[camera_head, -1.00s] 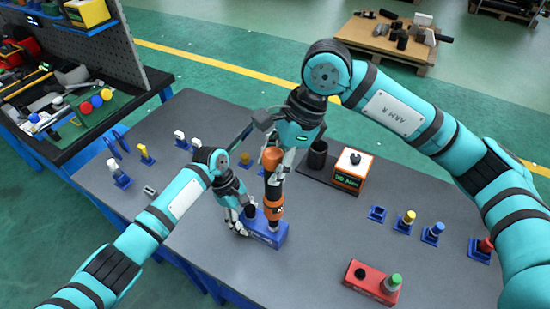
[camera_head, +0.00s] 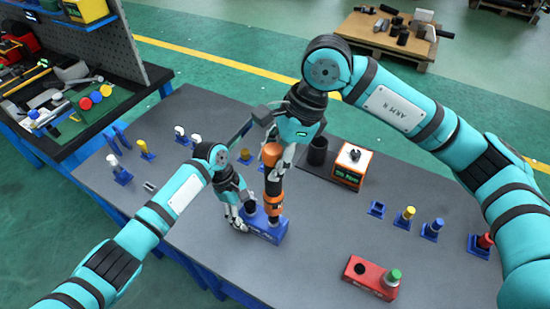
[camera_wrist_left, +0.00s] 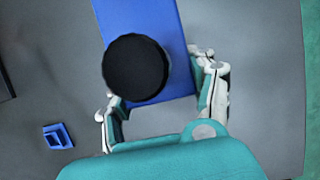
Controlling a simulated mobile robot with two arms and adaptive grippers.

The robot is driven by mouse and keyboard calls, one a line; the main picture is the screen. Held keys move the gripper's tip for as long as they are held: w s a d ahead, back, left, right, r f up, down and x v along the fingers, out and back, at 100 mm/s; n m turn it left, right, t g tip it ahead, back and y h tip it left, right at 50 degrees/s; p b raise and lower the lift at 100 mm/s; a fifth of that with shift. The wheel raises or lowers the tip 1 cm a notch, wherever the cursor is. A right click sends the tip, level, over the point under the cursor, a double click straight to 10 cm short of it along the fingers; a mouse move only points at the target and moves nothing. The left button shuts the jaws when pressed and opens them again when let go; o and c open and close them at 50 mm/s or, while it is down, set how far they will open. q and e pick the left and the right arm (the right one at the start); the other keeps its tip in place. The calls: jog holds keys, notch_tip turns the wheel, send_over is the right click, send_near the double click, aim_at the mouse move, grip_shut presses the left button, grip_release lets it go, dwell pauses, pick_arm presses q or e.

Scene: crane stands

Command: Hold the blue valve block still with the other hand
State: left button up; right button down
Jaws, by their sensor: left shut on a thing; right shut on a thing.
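The blue valve block (camera_head: 268,229) sits on the grey table, below the orange and black tool (camera_head: 274,196). My left gripper (camera_head: 242,218) is low at the block's left end, shut on it. In the left wrist view, my left gripper's fingers (camera_wrist_left: 160,93) lie on either side of the blue block (camera_wrist_left: 160,25), and a black round part (camera_wrist_left: 136,67) shows over its top. My right gripper (camera_head: 278,160) is shut on the tool and holds it nearly upright over the block. The tool's lower end meets the block's top; the exact contact is hard to see.
A red block with a green-topped part (camera_head: 370,278) lies at the front right. Small blue holders (camera_head: 376,210) stand along the right. An orange and white box (camera_head: 352,166) and a dark cup (camera_head: 317,150) are behind.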

aim_at(276, 148)
jog(key=shift+f, duration=1)
dwell(3.5)
jog(key=shift+r, duration=0.1)
jog(key=shift+r, duration=2.55)
pick_arm(q)
jog(key=o, duration=1.5)
jog(key=v, duration=1.2)
